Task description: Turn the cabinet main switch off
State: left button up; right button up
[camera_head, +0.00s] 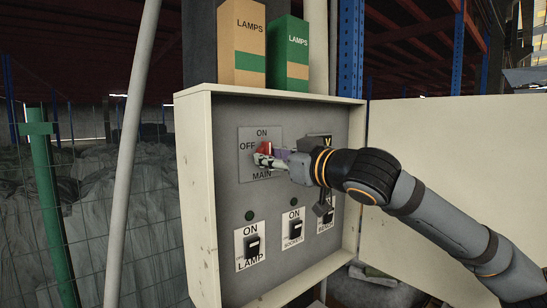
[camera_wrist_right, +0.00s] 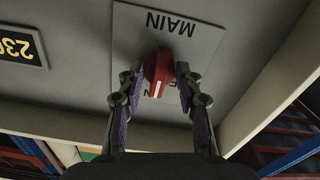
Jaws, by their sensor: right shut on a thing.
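The main switch is a red knob (camera_head: 264,148) on a grey plate (camera_head: 246,135) marked ON, OFF and MAIN, high in the open cabinet (camera_head: 194,190). In the right wrist view the red knob (camera_wrist_right: 158,68) sits between the two fingers of my right gripper (camera_wrist_right: 156,82). Its white mark points toward the ON side, away from the word MAIN. My right gripper (camera_head: 268,157) is shut on the knob, coming in from the right and hiding part of it in the head view. My left gripper is not in view.
Lower switches marked LAMP (camera_head: 252,246), SOCKETS (camera_head: 295,232) and BENCH (camera_head: 327,216) sit below. A yellow-lettered sign (camera_wrist_right: 18,46) is beside the plate. Two LAMPS boxes (camera_head: 241,45) stand on top. The cabinet door (camera_head: 430,130) is open at right; a pole (camera_head: 129,150) stands left.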

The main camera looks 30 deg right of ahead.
jog(key=shift+n, duration=0.3)
jog(key=shift+d+n+b, duration=0.1)
jog(key=shift+n+b, duration=0.3)
jog(key=shift+n, duration=8.2)
jog(key=o, duration=1.2)
jog(key=shift+c, duration=0.2)
jog(key=shift+r, duration=0.1)
